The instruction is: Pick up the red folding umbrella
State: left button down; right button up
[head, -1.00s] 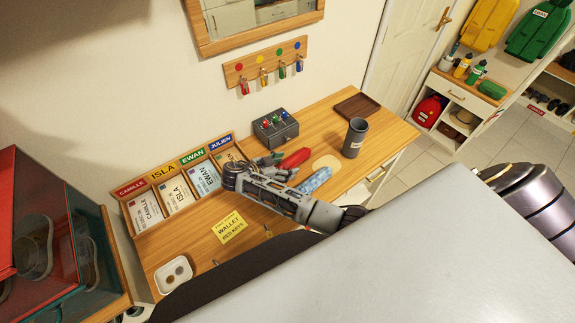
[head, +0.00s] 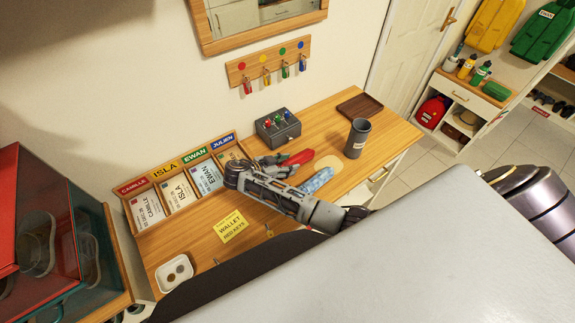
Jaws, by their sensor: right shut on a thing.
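The red folding umbrella (head: 299,158) lies at a slant over the middle of the wooden desk top, seen in the head view. My right gripper (head: 277,164) is at its left end, with the fingers shut on that end. The fingertips are small and partly hidden by the umbrella and the gripper body. I cannot tell whether the umbrella is clear of the desk. My left gripper is not in view.
A blue patterned item (head: 316,181) lies just in front of the umbrella. A grey cup (head: 357,138) stands to the right, and a grey key box (head: 277,129) behind. Name-labelled slots (head: 178,188) stand left. A brown tray (head: 360,106) lies at the far right end.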

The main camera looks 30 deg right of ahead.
aim_at(287, 163)
jog(key=shift+r, duration=4.95)
